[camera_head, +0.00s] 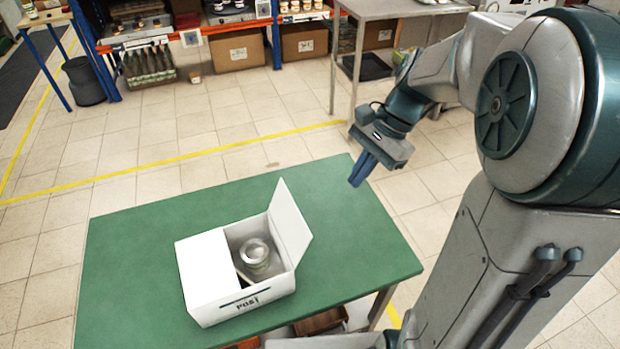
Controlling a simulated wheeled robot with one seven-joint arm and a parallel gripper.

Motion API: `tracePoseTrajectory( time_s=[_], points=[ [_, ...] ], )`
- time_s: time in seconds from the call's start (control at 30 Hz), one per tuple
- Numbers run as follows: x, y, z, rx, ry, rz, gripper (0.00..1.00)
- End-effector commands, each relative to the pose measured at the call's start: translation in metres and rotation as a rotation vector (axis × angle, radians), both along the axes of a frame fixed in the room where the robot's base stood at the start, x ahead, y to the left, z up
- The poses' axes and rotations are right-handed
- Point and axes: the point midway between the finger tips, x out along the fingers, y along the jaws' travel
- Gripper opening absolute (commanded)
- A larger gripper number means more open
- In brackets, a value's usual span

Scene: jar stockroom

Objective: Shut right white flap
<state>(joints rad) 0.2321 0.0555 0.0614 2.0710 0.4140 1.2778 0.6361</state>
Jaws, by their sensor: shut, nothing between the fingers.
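A white box (258,298) marked "POST" stands on a green table (345,215). Its right white flap (291,222) stands up, tilted outward to the right. Its left white flap (207,270) lies flat over the left part of the opening. A glass jar with a silver lid (255,252) sits inside the box, showing through the open right part. My gripper (358,181) is shut and empty, pointing down above the table's back right corner. It is apart from the box, to the right of and beyond the right flap.
The green table is bare around the box, with free room on its right and left. Behind are shelves with boxes (237,49), a crate of bottles (149,68) and a grey metal table (385,8). A dark bin (83,80) stands at the back left.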

Motion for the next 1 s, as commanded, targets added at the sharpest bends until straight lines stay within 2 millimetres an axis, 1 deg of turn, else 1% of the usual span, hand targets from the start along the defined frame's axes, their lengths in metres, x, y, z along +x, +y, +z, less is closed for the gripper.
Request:
tracePoseTrajectory(
  time_s=[0.03,0.1,0.23,0.37,0.47,0.57,0.9,0.93,1.0],
  points=[
    [0.009,-0.001,-0.012,0.027,0.043,-0.048,0.00],
    [0.018,-0.002,-0.018,0.060,0.093,-0.106,0.00],
    [0.028,-0.002,-0.025,0.097,0.155,-0.172,0.00],
    [0.032,-0.001,-0.029,0.114,0.181,-0.200,0.00],
    [0.030,0.005,-0.036,0.116,0.184,-0.201,0.00],
    [0.026,0.013,-0.049,0.115,0.186,-0.199,0.00],
    [0.011,0.053,-0.107,0.113,0.185,-0.198,0.00],
    [0.009,0.057,-0.108,0.112,0.183,-0.197,0.00],
    [0.006,0.067,-0.099,0.113,0.178,-0.196,0.00]
  ],
)
